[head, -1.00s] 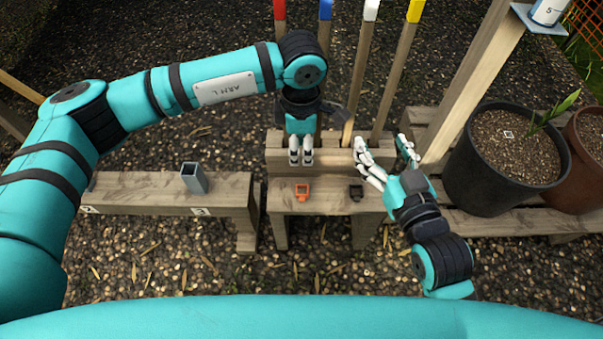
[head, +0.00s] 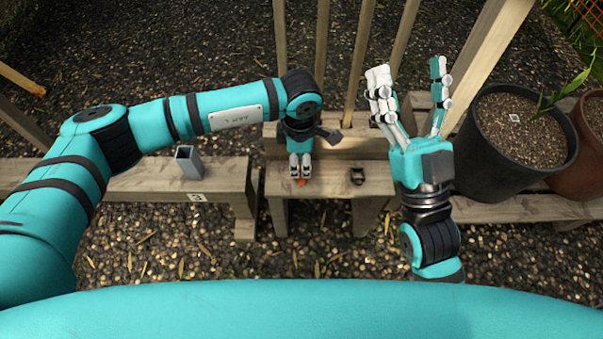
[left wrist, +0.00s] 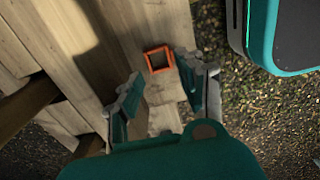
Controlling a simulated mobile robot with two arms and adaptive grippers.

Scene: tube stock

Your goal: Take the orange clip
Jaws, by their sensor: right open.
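The orange clip (head: 302,182) lies on the small wooden bench in the head view, mostly hidden behind my left gripper's fingertips. In the left wrist view it is a square, hollow orange frame (left wrist: 157,49), just beyond and between the fingertips. My left gripper (head: 300,172) points down over it. Its fingers (left wrist: 168,85) are apart in the left wrist view, with nothing held. My right gripper (head: 409,75) is open and empty, fingers pointing up, to the right of the bench.
A black clip (head: 357,176) lies on the bench (head: 330,180), right of the orange one. A grey square tube (head: 188,163) stands on the lower left bench. Wooden stakes rise behind.

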